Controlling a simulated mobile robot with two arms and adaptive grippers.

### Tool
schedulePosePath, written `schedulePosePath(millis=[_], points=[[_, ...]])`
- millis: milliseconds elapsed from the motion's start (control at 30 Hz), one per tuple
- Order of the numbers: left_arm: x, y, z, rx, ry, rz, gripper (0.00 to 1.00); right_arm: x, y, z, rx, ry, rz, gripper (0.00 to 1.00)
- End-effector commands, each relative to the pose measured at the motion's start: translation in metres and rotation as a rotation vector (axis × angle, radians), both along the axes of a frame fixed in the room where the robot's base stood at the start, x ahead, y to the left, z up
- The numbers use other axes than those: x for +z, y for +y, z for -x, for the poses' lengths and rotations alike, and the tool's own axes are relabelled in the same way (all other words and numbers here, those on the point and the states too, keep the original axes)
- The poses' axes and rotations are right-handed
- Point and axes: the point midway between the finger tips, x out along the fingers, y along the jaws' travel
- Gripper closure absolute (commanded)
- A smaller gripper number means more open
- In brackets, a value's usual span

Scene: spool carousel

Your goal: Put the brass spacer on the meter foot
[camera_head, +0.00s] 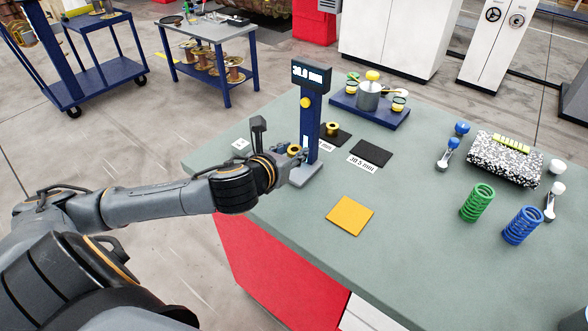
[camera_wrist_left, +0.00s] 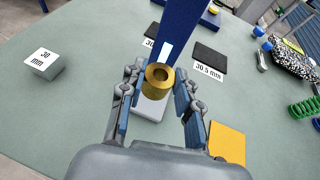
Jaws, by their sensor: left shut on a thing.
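The brass spacer (camera_wrist_left: 158,82), a short ring with a hole, sits between the fingers of my left gripper (camera_wrist_left: 157,92), which is shut on it. In the head view the spacer (camera_head: 294,149) shows at the fingertips beside the meter's blue column. The meter foot (camera_head: 308,176) is a light grey plate at the column's base; it also shows below the spacer in the wrist view (camera_wrist_left: 150,110). I cannot tell whether the spacer touches the foot. The meter display (camera_head: 311,75) appears to read 30.0 mm. My right gripper is not in view.
Another brass spacer (camera_head: 332,128) lies on a dark pad behind the column. An empty dark pad (camera_head: 371,153) is labelled 30.5 mm. A yellow square (camera_head: 349,215), green spring (camera_head: 477,203) and blue spring (camera_head: 522,225) lie to the right.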

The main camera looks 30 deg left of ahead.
Motion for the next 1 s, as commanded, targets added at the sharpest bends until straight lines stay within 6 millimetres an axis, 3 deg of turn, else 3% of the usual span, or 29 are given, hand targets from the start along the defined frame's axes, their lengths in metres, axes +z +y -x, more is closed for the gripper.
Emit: schedulePosePath(millis=[267, 500, 867, 900, 1000], points=[[-0.018, 0.004, -0.015, -0.001, -0.001, 0.001, 1.0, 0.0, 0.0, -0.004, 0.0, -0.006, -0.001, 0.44], [-0.05, 0.005, -0.016, -0.001, 0.0, 0.001, 1.0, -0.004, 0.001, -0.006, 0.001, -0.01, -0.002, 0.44], [-0.053, 0.005, -0.016, -0.001, -0.002, 0.0, 1.0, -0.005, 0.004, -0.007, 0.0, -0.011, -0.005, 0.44], [-0.054, 0.005, -0.016, -0.001, -0.001, 0.0, 0.61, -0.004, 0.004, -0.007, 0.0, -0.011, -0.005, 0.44], [-0.054, 0.005, -0.016, -0.001, -0.001, 0.0, 0.45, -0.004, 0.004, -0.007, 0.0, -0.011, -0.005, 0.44]])
